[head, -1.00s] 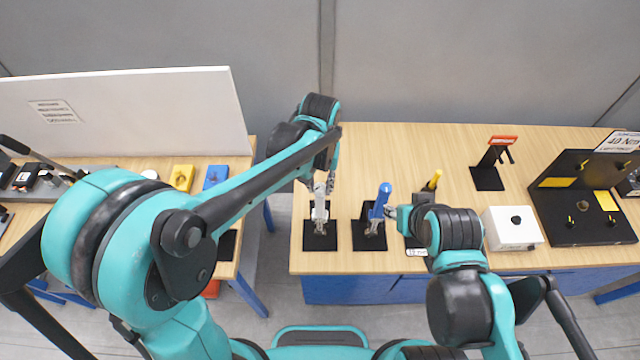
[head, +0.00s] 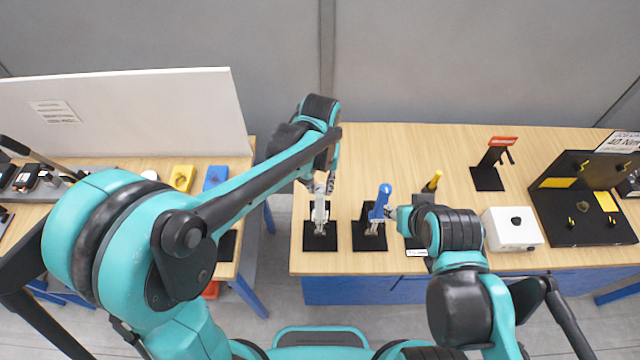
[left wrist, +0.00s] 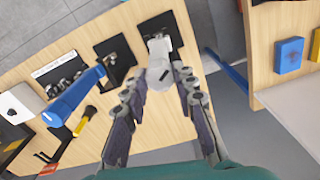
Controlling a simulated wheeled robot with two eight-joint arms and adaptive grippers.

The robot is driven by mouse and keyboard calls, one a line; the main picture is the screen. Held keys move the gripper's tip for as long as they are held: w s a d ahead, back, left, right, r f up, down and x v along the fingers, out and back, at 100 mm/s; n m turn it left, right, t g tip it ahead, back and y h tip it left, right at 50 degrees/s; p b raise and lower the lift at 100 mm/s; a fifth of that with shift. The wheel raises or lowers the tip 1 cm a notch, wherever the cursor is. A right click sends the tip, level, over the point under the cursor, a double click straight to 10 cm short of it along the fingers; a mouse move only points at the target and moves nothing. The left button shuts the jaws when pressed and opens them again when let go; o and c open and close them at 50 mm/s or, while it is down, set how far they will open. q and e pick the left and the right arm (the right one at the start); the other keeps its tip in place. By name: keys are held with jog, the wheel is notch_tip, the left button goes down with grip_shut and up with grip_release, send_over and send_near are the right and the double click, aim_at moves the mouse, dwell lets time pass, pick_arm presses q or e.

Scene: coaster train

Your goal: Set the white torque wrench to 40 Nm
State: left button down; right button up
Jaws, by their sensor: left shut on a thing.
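The white torque wrench (head: 319,212) stands upright in a black holder plate (head: 319,243) near the front left of the right-hand table. My left gripper (head: 325,187) is at its top. In the left wrist view the white wrench (left wrist: 159,62) lies between the fingers of my left gripper (left wrist: 160,88), which is shut on it. Its scale cannot be read. My right gripper (head: 397,212) is close beside the blue wrench (head: 380,203); its fingers are too small and hidden to read.
A yellow-handled tool (head: 433,181) stands behind my right arm. To the right are a white box (head: 513,238) with a black knob, a red-topped stand (head: 490,172) and a black panel (head: 560,215). A sign (head: 620,141) reads 40 Nm. The table's back middle is clear.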

aim_at(320, 188)
pick_arm(q)
jog(key=c, duration=1.2)
grip_release()
notch_tip(320, 188, up, 12)
jog(key=shift+r, duration=0.1)
